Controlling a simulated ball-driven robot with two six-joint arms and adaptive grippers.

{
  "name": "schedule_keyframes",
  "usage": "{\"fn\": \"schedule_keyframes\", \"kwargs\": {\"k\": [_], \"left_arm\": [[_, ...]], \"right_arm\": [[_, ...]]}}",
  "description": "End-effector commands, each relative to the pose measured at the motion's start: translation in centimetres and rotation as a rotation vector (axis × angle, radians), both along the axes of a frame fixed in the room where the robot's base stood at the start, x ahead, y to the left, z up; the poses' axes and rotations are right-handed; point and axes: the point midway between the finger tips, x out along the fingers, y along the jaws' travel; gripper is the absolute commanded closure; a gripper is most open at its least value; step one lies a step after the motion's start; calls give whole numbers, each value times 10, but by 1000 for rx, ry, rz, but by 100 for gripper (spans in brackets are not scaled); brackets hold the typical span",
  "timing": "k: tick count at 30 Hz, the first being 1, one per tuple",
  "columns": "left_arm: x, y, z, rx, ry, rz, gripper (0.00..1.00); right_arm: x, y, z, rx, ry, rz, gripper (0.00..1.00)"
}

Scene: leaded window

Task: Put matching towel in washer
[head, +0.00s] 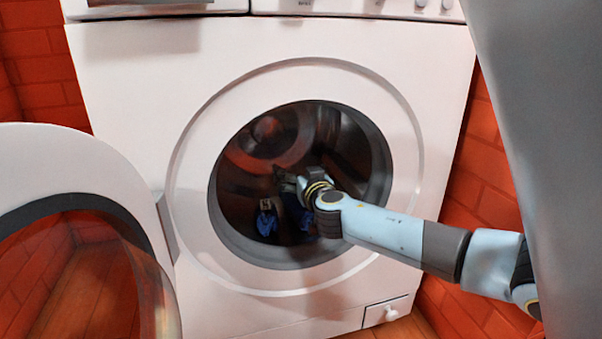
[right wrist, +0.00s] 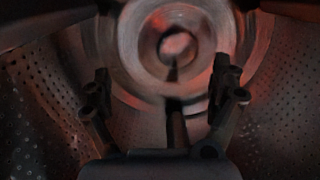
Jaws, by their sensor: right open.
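The white washer (head: 130,100) stands in front of me with its round door (head: 90,160) swung open to the left. My right arm reaches through the opening into the dark metal drum (head: 345,150). My right gripper (head: 284,183) is inside the drum, dark and partly hidden by its own wrist. In the right wrist view its two fingers (right wrist: 163,95) stand apart with nothing between them, facing the drum's back. Dark blue cloth (head: 267,222) lies low in the drum, below the gripper; more blue shows beside it, partly behind my arm. I cannot tell whether these are towels. My left gripper is not in view.
The drum's rim surrounds my right forearm, with the lower right rim close to it. A small hatch with a knob (head: 390,314) is at the washer's lower right. Red brick walls (head: 40,65) stand on both sides.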

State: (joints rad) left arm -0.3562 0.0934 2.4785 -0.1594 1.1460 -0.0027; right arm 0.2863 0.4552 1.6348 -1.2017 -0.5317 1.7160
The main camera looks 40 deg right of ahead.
Motion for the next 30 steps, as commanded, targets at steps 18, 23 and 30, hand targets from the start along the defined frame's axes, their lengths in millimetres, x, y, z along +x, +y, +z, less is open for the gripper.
{"fn": "schedule_keyframes", "kwargs": {"k": [18, 23, 30], "left_arm": [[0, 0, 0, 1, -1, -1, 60], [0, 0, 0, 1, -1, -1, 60], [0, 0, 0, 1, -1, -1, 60]], "right_arm": [[-88, 48, 7, 2, 2, 0, 6], [-102, 56, 10, 1, 0, 1, 6], [-105, 58, 10, 0, 0, 0, 6]]}}
